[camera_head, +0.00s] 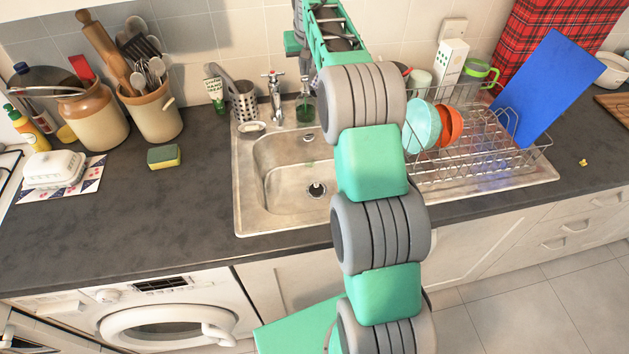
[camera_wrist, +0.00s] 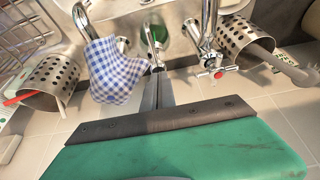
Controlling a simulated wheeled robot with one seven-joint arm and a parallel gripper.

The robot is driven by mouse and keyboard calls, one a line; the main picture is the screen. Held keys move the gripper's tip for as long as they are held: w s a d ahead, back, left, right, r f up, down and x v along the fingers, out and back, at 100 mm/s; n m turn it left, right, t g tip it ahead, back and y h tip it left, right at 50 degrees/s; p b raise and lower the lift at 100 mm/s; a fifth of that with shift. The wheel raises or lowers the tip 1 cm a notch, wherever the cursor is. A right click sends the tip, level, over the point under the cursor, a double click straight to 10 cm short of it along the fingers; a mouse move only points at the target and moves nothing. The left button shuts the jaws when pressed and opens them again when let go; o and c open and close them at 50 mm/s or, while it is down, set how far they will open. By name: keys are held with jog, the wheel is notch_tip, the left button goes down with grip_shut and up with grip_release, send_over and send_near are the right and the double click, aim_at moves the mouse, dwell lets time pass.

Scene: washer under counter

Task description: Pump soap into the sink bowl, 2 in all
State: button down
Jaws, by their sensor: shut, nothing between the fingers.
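The soap bottle (camera_head: 305,114) is green and stands on the back ledge of the sink, right of the tap. In the wrist view its metal pump (camera_wrist: 153,42) rises in front of the green body. My gripper (camera_wrist: 158,72) is shut and empty, its fingertips at the pump head; I cannot tell whether they touch it. The steel sink bowl (camera_head: 275,165) lies in front of the bottle, partly covered by my arm. A small greenish mark shows inside it.
A tap (camera_head: 272,85) stands left of the bottle, its red-marked handle (camera_wrist: 217,74) close to my fingers. A blue checked cloth (camera_wrist: 115,70) hangs on the other side. A perforated steel holder (camera_head: 244,100) and a dish rack (camera_head: 470,145) flank the bowl.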

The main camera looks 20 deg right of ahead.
jog(key=shift+f+b, duration=0.5)
jog(key=shift+f, duration=0.55)
jog(key=shift+r, duration=0.1)
jog(key=shift+r+p, duration=1.25)
jog(key=shift+r, duration=0.05)
jog(key=shift+r, duration=0.1)
notch_tip(320, 180, up, 6)
jog(key=p, duration=0.5)
